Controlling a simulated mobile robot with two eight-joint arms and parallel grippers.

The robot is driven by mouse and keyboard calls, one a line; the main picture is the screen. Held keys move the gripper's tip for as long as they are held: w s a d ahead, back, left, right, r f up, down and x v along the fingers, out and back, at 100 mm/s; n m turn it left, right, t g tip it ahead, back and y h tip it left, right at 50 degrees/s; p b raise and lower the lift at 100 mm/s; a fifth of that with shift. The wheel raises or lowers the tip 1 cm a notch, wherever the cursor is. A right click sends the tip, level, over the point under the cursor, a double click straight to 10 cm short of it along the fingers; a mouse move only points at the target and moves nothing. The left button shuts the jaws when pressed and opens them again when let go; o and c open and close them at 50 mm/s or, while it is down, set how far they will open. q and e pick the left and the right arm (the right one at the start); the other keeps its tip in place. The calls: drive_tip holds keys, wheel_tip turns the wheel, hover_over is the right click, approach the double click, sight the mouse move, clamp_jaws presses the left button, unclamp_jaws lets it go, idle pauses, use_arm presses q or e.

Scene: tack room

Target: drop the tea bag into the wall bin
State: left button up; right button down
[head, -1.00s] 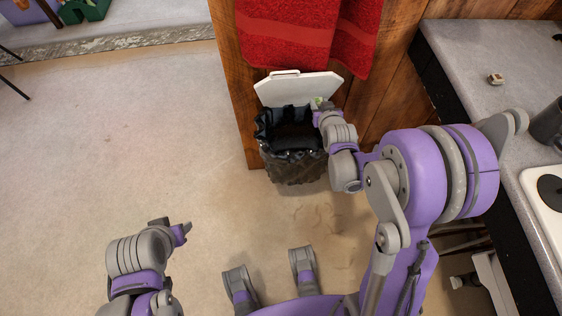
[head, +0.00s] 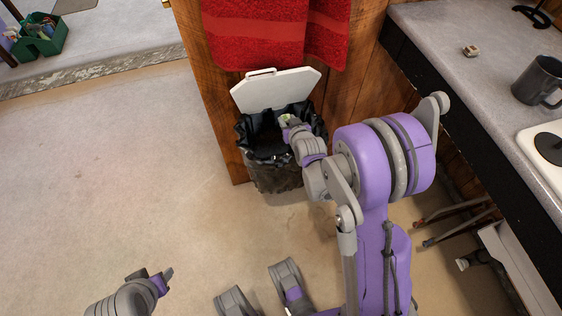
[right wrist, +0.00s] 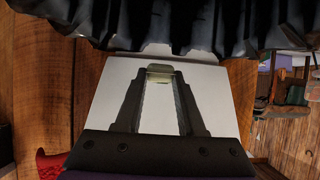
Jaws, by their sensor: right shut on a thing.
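The wall bin (head: 273,178) has a dark liner bunched around its rim and a white lid (head: 275,90) standing open behind it. My right gripper (head: 287,123) is at the bin's opening, over its right part. It is shut on the tea bag (head: 284,119), which shows as a small pale green patch at the fingertips. In the right wrist view the tea bag (right wrist: 160,72) is a small pale piece between the fingertips, with the white lid behind and the black liner along the top. My left gripper (head: 160,278) is low at the left, away from the bin; its jaws are unclear.
Red towels (head: 275,35) hang above the bin on a wooden panel. The floor to the left is open. A green crate (head: 42,38) stands far left.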

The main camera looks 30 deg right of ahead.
use_arm(q)
drive_tip(key=shift+f+b, duration=0.4)
drive_tip(key=shift+f, duration=0.4)
use_arm(e)
wheel_tip(320, 180, down, 2)
drive_tip(key=shift+f, duration=0.1)
drive_tip(key=shift+c, duration=2.2)
unclamp_jaws()
drive_tip(key=p+v, duration=0.1)
drive_tip(key=v, duration=0.9)
drive_tip(key=shift+p, duration=0.35)
use_arm(q)
drive_tip(key=shift+r, duration=1.1)
use_arm(e)
drive_tip(key=shift+s+r, duration=0.25)
drive_tip(key=shift+s, duration=0.1)
drive_tip(key=shift+a, duration=0.15)
